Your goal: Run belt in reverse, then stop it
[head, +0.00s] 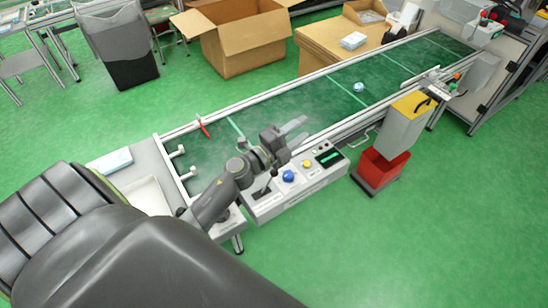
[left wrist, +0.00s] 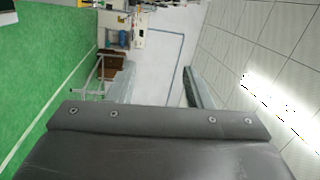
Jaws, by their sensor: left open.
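The conveyor belt (head: 290,100) is a long green band in a metal frame, running from the lower left to the upper right in the head view. A control box (head: 275,205) stands at its near side, with a blue knob (head: 289,176), a yellow button (head: 307,163), a dark lever (head: 263,191) and a small dark display (head: 328,157). My left gripper (head: 300,130) is open and empty above the belt edge, just behind the box. Its spread fingers also show in the left wrist view (left wrist: 158,86). My right gripper is not in view.
A small pale item (head: 359,87) lies on the belt. A red clip (head: 203,128) sits at the far rail. A yellow-topped grey bin (head: 402,130) and red crate (head: 377,172) stand right of the box. Cardboard boxes (head: 240,45) stand behind. Green floor is clear at lower right.

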